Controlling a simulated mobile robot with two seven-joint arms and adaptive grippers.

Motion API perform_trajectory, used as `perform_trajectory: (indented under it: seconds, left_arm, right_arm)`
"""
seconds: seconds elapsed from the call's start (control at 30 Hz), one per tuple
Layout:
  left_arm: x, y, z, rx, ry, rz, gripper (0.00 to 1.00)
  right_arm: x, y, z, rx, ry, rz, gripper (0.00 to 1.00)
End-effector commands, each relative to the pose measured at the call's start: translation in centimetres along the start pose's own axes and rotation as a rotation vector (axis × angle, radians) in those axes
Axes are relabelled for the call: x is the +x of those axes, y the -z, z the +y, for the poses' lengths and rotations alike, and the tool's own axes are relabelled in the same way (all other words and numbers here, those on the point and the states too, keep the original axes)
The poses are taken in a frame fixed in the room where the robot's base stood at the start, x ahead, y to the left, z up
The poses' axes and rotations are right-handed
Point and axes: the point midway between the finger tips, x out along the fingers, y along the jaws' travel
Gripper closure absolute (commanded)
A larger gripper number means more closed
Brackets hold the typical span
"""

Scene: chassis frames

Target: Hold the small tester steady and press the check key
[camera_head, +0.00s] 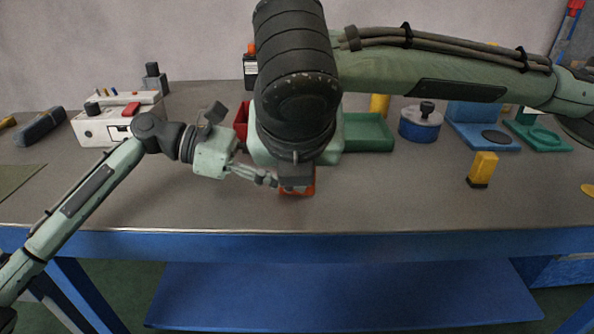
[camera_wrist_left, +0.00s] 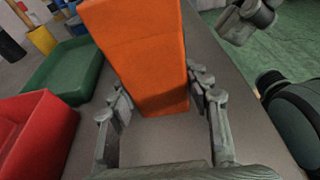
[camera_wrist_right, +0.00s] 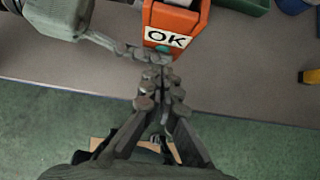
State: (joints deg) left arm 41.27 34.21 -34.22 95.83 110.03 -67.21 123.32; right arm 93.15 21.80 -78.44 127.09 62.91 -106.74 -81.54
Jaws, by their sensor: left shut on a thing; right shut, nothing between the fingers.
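The small orange tester (camera_head: 297,190) is near the front edge of the bench, mostly covered by my right arm in the head view. My left gripper (camera_wrist_left: 160,97) is shut on its sides; the orange body (camera_wrist_left: 145,55) fills the space between the fingers. In the right wrist view the tester (camera_wrist_right: 178,18) shows a white label reading OK (camera_wrist_right: 166,38). My right gripper (camera_wrist_right: 160,88) is shut and empty, its tips just below the label; I cannot tell whether they touch the tester.
A red bin (camera_wrist_left: 35,130) and a green tray (camera_head: 368,133) stand behind. A white device (camera_head: 105,125) is at the left, a blue round pot (camera_head: 420,124) and a yellow block (camera_head: 483,168) at the right. The front middle-right of the bench (camera_head: 390,195) is clear.

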Motion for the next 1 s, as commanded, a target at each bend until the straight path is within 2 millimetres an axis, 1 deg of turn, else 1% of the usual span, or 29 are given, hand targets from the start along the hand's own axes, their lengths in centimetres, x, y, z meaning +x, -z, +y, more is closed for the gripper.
perform_trajectory:
  seconds: [0.07,0.17,0.27,0.5,0.6,0.7,0.83,1.0]
  left_arm:
    - [0.0,0.0,0.0,0.0,0.0,0.0,0.68]
    - [0.0,0.0,0.0,0.0,0.0,0.0,0.68]
    - [0.0,0.0,0.0,0.0,0.0,0.0,0.68]
    - [0.0,0.0,0.0,0.0,0.0,0.0,0.68]
    - [0.0,0.0,0.0,0.0,0.0,0.0,0.68]
    - [0.0,0.0,0.0,0.0,0.0,0.0,0.68]
    - [0.0,0.0,0.0,0.0,0.0,0.0,0.68]
    - [0.0,0.0,0.0,0.0,0.0,0.0,0.68]
  right_arm:
    - [-0.2,0.0,0.0,0.0,-0.001,0.0,1.0]
    - [-1.1,-0.1,0.1,0.0,-0.003,-0.002,1.0]
    - [-2.7,-0.1,0.1,-0.002,-0.004,-0.004,1.0]
    - [-8.0,-0.1,0.1,-0.002,-0.003,-0.005,1.0]
    - [-9.7,-0.1,0.1,-0.001,-0.002,-0.004,1.0]
    - [-11.0,-0.1,0.0,0.0,0.0,-0.004,1.0]
    - [-11.8,0.0,0.0,-0.001,0.0,-0.002,1.0]
    - [-12.1,0.0,0.0,-0.001,0.0,0.0,1.0]
